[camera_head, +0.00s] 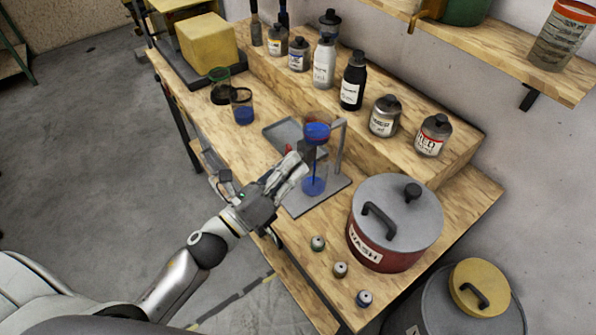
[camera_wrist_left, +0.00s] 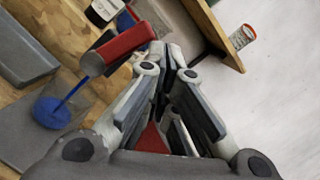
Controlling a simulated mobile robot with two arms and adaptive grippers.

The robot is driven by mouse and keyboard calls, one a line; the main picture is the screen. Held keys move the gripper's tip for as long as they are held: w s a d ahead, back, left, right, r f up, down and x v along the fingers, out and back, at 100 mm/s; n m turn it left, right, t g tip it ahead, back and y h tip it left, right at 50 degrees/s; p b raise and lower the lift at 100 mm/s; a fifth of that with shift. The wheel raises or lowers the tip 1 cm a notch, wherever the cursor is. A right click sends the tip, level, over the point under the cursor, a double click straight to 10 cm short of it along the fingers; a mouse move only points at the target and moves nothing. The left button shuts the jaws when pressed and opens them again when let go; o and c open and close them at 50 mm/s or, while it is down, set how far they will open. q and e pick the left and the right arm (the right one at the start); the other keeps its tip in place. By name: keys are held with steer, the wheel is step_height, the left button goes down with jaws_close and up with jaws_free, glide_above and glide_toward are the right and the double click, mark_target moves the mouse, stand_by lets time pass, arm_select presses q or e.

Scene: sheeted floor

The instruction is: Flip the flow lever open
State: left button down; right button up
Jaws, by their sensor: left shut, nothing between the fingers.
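A grey stand (camera_head: 338,150) on the bench holds a blue-filled funnel (camera_head: 317,131). A thin blue stream falls from a dark valve body (camera_head: 307,152) under it into a clear beaker (camera_head: 314,184) with blue liquid. In the left wrist view a red lever-like block (camera_wrist_left: 122,48) lies just left of my fingertips, with the blue stream and beaker (camera_wrist_left: 52,112) below it. My left gripper (camera_head: 297,163) is shut and empty, close beside the valve; it also shows in the wrist view (camera_wrist_left: 165,52). I cannot tell whether it touches the red part. My right gripper is out of view.
A red lidded "WASH" pot (camera_head: 375,247) stands right of the stand, with small jars (camera_head: 340,269) at the bench's front edge. A cup of blue liquid (camera_head: 242,113) stands to the left. Several bottles (camera_head: 352,90) line the raised step behind.

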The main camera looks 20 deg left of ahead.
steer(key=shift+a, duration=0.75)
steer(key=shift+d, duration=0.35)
